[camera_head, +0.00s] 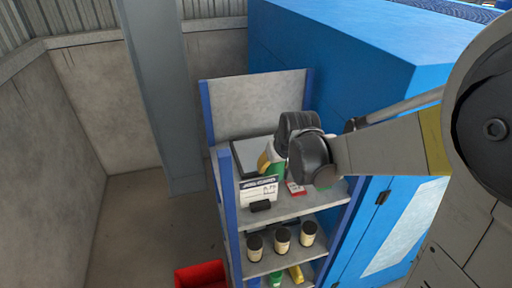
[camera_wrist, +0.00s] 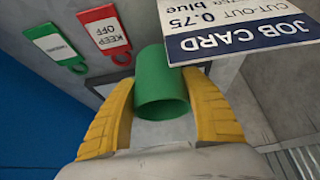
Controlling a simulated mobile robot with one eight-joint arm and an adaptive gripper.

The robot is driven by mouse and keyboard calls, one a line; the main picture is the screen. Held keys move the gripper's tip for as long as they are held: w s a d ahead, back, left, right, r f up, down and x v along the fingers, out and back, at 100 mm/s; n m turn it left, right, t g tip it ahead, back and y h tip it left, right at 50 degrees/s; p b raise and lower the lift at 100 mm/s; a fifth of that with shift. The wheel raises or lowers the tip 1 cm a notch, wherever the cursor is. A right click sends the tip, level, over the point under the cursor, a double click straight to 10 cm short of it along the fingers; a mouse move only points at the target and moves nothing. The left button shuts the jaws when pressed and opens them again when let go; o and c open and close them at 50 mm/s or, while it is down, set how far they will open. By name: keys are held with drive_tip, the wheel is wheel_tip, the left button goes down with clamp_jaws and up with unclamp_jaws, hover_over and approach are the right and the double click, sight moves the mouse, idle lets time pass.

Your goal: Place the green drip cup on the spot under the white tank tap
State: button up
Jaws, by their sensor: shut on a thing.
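My gripper (camera_head: 267,165) is over the top shelf of a rack, its yellow fingers shut on the green drip cup (camera_wrist: 161,84). In the wrist view one finger presses on each side of the cup. In the head view only a small part of the cup (camera_head: 279,165) shows, the rest being hidden by my wrist. I cannot tell whether the cup touches the shelf. The white tank tap and the spot under it do not show clearly in either view.
A job card (camera_head: 258,191) stands close to the cup. A red KEEP OFF tag (camera_wrist: 106,31) and a green tag (camera_wrist: 54,43) lie nearby. Several labelled jars (camera_head: 282,239) stand on the lower shelf (camera_head: 262,266). A blue cabinet (camera_head: 335,60) flanks the rack; a red bin (camera_head: 200,274) is below left.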

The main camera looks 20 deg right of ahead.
drive_tip(key=shift+f, duration=1.15)
drive_tip(key=shift+f, duration=0.1)
drive_tip(key=o, duration=1.1)
drive_tip(key=shift+o, duration=0.2)
